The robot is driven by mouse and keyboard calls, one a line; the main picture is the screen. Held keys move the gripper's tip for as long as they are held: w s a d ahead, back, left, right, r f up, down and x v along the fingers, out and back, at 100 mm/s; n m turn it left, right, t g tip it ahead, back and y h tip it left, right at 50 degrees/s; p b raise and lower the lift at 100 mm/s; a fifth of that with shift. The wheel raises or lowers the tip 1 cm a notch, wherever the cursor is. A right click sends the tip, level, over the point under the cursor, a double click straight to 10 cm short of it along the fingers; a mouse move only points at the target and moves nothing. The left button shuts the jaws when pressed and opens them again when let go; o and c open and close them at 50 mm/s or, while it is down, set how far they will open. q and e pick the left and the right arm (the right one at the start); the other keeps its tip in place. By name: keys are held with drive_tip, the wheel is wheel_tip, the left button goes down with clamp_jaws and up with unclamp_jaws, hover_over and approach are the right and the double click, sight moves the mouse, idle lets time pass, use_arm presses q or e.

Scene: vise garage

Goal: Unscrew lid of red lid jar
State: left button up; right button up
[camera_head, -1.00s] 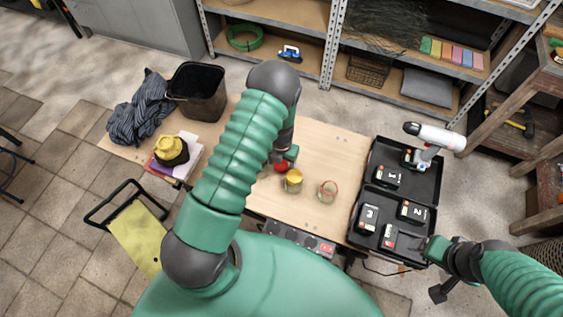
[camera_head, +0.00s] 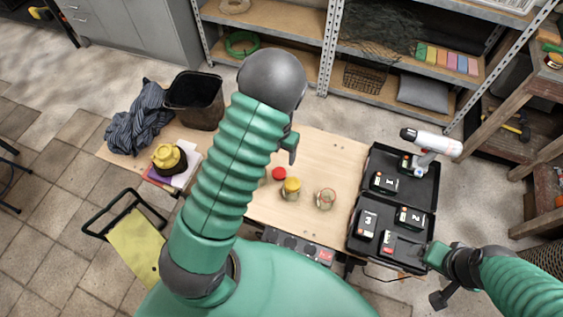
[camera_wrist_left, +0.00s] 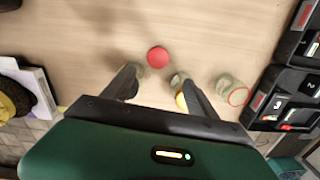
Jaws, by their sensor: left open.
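The red lid (camera_head: 279,174) shows on the wooden table near the yellow-lid jar (camera_head: 291,184). In the left wrist view the red lid (camera_wrist_left: 158,57) is round, with clear glass beside and below it; how the lid sits on the glass is unclear. My left gripper (camera_head: 291,152) is open and empty, above and behind the lid in the head view, one finger visible. In the left wrist view its fingers (camera_wrist_left: 160,82) are spread, with the lid just beyond the gap. My right gripper (camera_head: 437,256) is at the black case's lower right corner; its jaws are unclear.
A clear jar with a red rim (camera_head: 325,199) stands right of the yellow-lid jar. A black case (camera_head: 350,237) with batteries and a drill lies on the right. A black bin (camera_head: 196,101) is at the far left. Bare tabletop lies behind the jars.

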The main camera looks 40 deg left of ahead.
use_arm(q)
drive_tip(key=s+d+r+n+t, duration=0.1)
drive_tip(key=s+d+r+n, duration=0.2)
drive_tip(key=n, duration=0.8)
drive_tip(key=s+d+r+n, duration=0.3)
drive_tip(key=r+n, duration=0.3)
drive_tip(key=n, duration=0.6)
drive_tip(key=s+d+r+n+t, duration=0.1)
drive_tip(key=s+d+r+n, duration=0.3)
drive_tip(key=n, duration=0.7)
drive_tip(key=shift+s+r+n+t, duration=0.3)
drive_tip(key=shift+s+r, duration=0.05)
drive_tip(key=shift+s, duration=0.05)
